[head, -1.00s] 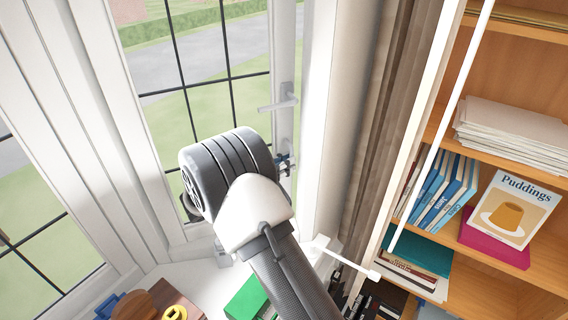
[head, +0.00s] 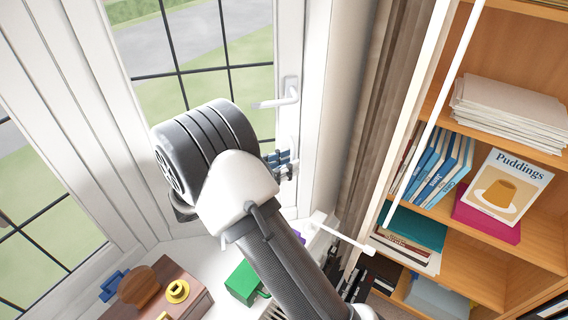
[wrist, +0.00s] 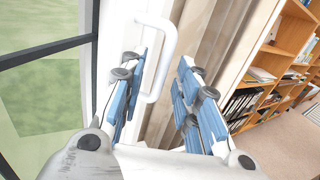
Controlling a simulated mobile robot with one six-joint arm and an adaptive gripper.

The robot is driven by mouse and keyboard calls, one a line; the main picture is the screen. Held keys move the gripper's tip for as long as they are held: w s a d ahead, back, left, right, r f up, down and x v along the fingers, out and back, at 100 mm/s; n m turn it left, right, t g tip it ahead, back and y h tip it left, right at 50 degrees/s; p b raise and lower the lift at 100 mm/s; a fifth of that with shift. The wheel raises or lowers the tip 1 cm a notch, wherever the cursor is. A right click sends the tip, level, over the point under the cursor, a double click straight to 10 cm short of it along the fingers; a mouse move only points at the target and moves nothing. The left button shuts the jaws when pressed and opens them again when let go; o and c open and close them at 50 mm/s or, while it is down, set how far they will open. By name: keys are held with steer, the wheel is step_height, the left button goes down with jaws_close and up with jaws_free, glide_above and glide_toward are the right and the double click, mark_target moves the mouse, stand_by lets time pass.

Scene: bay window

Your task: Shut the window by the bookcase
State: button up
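The window (head: 200,60) by the bookcase has a white frame and dark glazing bars. A pale lever handle (head: 280,98) is on its right stile. My gripper (head: 284,163) is just below this handle in the head view, partly hidden by my wrist. In the wrist view my gripper (wrist: 160,78) is open, its blue-padded fingers apart. A white bent handle (wrist: 168,60) shows beyond and between the fingers, with no clear contact. The window's white frame (wrist: 108,30) runs beside the left finger. I cannot tell how far the window stands open.
The wooden bookcase (head: 485,270) with books and papers stands at right, beyond a brown curtain (head: 375,130). A white rod (head: 345,238) juts out near the sill.

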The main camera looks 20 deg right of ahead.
steer(key=s+a, duration=0.1)
steer(key=a, duration=1.1)
steer(key=shift+s, duration=0.15)
steer(key=s+d+r+m+g+y+b, duration=0.2)
steer(key=s+d+m+y, duration=0.25)
steer(key=s, duration=0.25)
steer(key=s+d+r+m+g+y+b, duration=0.1)
steer(key=s+d+m+g+y+b, duration=0.1)
steer(key=s+d+m+y, duration=0.4)
steer(key=s+a+f+m+t+y+b, duration=0.1)
steer(key=s+a+m+t+y+b, duration=0.1)
steer(key=s, duration=0.4)
steer(key=s+a+f+m+t+y+b, duration=0.1)
steer(key=s+a+m+t+y+b, duration=0.1)
steer(key=s+a+m+t+y, duration=0.3)
steer(key=shift+s+f+m+b, duration=0.15)
steer(key=shift+s+m+b, duration=0.15)
steer(key=shift+s+m, duration=0.55)
